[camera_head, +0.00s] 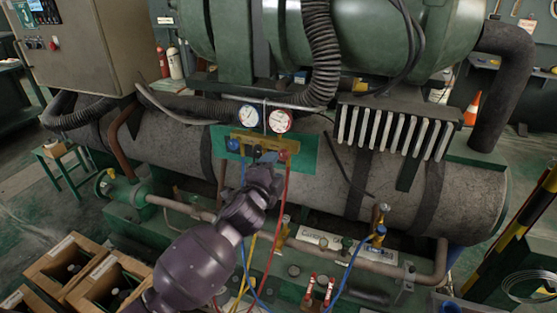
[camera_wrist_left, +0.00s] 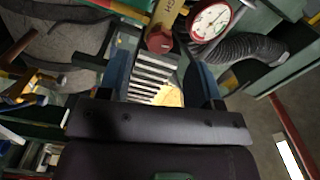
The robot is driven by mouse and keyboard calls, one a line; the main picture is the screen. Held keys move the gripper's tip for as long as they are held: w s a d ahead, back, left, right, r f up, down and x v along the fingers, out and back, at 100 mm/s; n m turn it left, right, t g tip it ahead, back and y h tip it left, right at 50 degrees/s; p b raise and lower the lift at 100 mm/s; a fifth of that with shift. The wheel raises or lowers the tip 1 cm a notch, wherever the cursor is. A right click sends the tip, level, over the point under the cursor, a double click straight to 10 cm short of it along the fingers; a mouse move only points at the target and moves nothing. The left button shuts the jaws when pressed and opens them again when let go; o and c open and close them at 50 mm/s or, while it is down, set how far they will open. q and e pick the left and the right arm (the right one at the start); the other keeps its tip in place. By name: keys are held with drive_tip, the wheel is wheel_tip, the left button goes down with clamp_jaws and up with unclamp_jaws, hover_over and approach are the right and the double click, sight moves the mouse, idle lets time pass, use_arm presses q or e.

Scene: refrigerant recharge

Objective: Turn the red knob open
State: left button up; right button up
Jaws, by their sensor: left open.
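The red knob (camera_head: 283,155) is at the right end of the brass gauge manifold in the head view. In the left wrist view the red knob (camera_wrist_left: 159,40) shows as a round red cap just beyond the fingers, under the red-rimmed gauge. The brass manifold (camera_head: 262,144) is mounted on a green plate and has a blue knob (camera_head: 233,145) at its left end. My left gripper (camera_head: 266,157) is close in front of the manifold, just left of the red knob. In the wrist view its fingers (camera_wrist_left: 160,68) are apart with nothing held between them. My right gripper is not in view.
A blue-rimmed gauge (camera_head: 249,115) and a red-rimmed gauge (camera_head: 279,121) sit above the manifold. Red, yellow and blue hoses hang below, close to my arm; the red hose (camera_head: 285,200) is on the right. A grey finned block (camera_head: 395,130) stands to the right.

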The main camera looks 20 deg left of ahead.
use_arm(q)
drive_tip(key=shift+s+a, duration=0.1)
drive_tip(key=shift+s, duration=2.5)
